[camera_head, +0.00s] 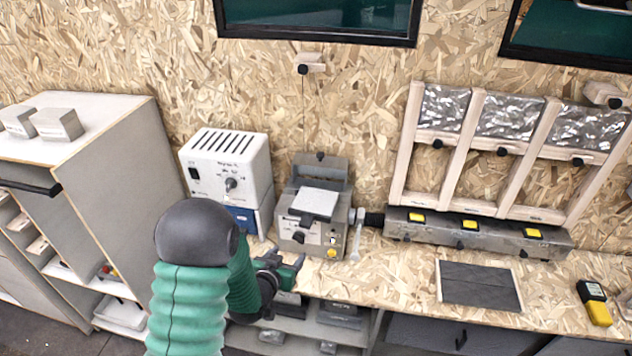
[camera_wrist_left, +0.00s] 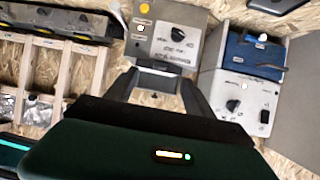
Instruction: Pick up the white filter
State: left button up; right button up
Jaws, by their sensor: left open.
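A flat white square piece (camera_head: 315,203), which looks like the white filter, lies on top of a grey metal device (camera_head: 297,236) on the bench. My left gripper (camera_head: 284,262) is open and empty, low in front of this device and below the white piece. In the left wrist view the two fingers of my left gripper (camera_wrist_left: 160,85) are spread apart, with the front of the grey device (camera_wrist_left: 165,35) beyond them. I cannot make out the white piece clearly in that view. My right gripper is in neither view.
A white box with a dial (camera_head: 228,165) stands on a blue box (camera_head: 242,218) left of the device. A long grey unit with yellow buttons (camera_head: 470,238) lies to the right. A dark plate (camera_head: 480,286) and a yellow meter (camera_head: 594,303) lie on the bench at right.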

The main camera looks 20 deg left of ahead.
pick_arm(q)
jog(key=w+a+r, duration=0.1)
jog(key=p, duration=0.3)
send_near(304, 224)
jog(key=shift+t, duration=0.3)
jog(key=x, duration=0.4)
jog(key=shift+d+f, duration=0.25)
jog(key=shift+f, duration=0.2)
jog(key=shift+w+a, duration=0.1)
jog(key=shift+w, duration=0.2)
jog(key=p+x, duration=0.2)
jog(key=x, duration=0.1)
jog(key=shift+w+a, duration=0.25)
jog(key=shift+w+f, duration=0.3)
jog(key=shift+w, duration=0.15)
jog(key=shift+s+r, duration=0.1)
jog(key=shift+s, duration=0.05)
jog(key=c, duration=0.8)
grip_shut()
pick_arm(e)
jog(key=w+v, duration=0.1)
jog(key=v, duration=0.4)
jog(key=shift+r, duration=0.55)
